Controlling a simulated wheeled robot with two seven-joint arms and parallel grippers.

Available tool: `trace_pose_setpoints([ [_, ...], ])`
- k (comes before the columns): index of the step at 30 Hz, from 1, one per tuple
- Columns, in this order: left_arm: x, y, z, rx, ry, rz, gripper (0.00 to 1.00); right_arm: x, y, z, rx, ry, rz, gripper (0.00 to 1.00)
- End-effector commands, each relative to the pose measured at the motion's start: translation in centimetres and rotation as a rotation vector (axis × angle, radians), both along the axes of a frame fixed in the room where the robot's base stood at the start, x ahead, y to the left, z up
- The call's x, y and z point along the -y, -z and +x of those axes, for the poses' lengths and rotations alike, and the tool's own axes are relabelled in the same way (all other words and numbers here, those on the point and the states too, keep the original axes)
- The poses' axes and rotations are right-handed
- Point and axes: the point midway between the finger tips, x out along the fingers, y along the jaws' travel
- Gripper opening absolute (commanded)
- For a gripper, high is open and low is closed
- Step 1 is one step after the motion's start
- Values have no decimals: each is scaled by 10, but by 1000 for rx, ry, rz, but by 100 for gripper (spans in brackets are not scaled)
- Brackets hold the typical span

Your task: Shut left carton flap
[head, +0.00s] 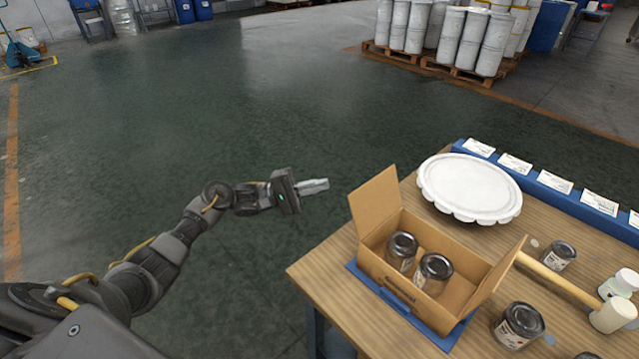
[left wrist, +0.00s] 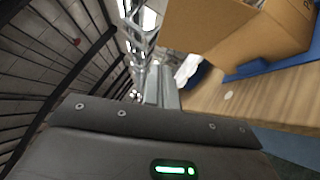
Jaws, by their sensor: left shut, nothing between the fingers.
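An open cardboard carton (head: 394,287) sits on a blue mat (head: 447,340) near the left corner of the workbench. Its left flap (head: 376,208) stands up and leans outward. Its right flap (head: 501,275) also stands open, tilted outward. Two metal cans (head: 402,250) stand inside the carton. My left gripper (head: 316,186) is shut and empty, left of the left flap and apart from it, out beyond the bench edge. In the left wrist view the gripper fingers (left wrist: 161,88) lie together, with the carton flap (left wrist: 205,25) at upper right. My right gripper is not in view.
The wooden workbench (head: 325,268) also holds a white lid (head: 469,187), a mallet (head: 560,280), loose cans (head: 518,325) and white jars (head: 622,284). A blue rail with cards (head: 555,183) runs along the back. Floor left of the bench is clear.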

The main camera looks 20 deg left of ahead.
Motion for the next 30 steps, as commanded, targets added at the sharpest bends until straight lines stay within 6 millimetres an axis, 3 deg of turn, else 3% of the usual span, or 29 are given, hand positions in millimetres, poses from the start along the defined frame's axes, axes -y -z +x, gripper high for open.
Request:
trace_pose_setpoints([
  [10, 64, -23, 30, 2, 1, -1, 0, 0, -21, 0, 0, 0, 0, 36],
  [15, 83, -33, 21, 1, -1, 0, 0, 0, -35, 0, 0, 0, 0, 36],
  [21, 95, -35, 16, 1, 0, 0, 0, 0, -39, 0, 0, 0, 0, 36],
  [30, 96, -35, 15, 1, -1, 1, 0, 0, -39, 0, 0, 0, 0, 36],
])
